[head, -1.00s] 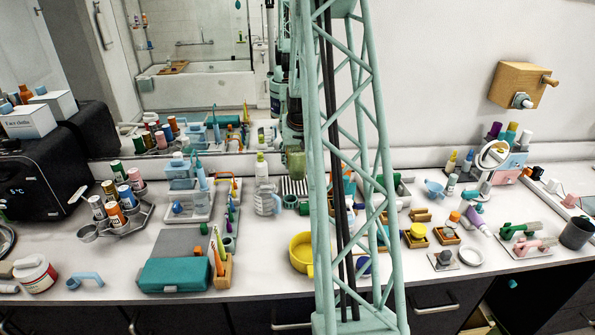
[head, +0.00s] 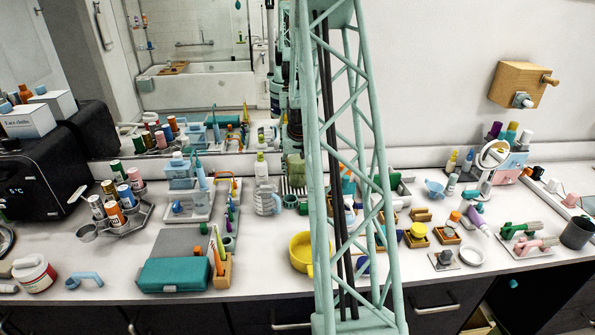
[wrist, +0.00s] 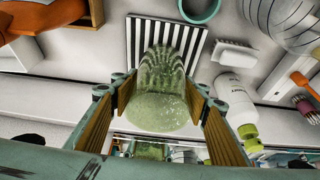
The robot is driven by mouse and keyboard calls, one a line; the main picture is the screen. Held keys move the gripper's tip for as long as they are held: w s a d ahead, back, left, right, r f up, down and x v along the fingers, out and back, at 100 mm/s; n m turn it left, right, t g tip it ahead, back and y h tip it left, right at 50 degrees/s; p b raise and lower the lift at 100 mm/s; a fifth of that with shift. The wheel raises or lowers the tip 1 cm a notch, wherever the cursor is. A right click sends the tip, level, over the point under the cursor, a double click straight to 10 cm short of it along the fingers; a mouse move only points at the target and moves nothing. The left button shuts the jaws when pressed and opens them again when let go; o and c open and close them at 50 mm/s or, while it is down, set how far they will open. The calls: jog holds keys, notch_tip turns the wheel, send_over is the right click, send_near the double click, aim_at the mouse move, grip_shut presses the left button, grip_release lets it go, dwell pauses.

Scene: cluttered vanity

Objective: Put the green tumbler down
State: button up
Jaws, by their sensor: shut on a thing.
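The green tumbler (wrist: 160,88) is see-through and sits between the fingers of my gripper (wrist: 157,96), which is shut on it. In the wrist view the tumbler covers part of a black-and-white striped mat (wrist: 141,30). I cannot tell whether its base touches the mat. In the head view the tumbler (head: 296,168) shows just left of my lattice column, low over the striped mat (head: 290,187). My gripper is mostly hidden there.
A clear jug (head: 266,201) stands left of the mat. A teal cup (wrist: 200,8) is close beside the mat, as is a white bottle (wrist: 233,95). A white ridged dish (wrist: 236,56) lies nearby. The mirror wall is behind.

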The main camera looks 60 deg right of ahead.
jog(key=o, duration=1.1)
jog(key=shift+c, duration=0.2)
jog(key=shift+r, duration=0.15)
jog(key=shift+a+r, duration=0.1)
jog(key=shift+r, duration=0.1)
jog(key=p+v, duration=0.1)
jog(key=v, duration=1)
jog(key=shift+r, duration=0.2)
jog(key=shift+s, duration=0.2)
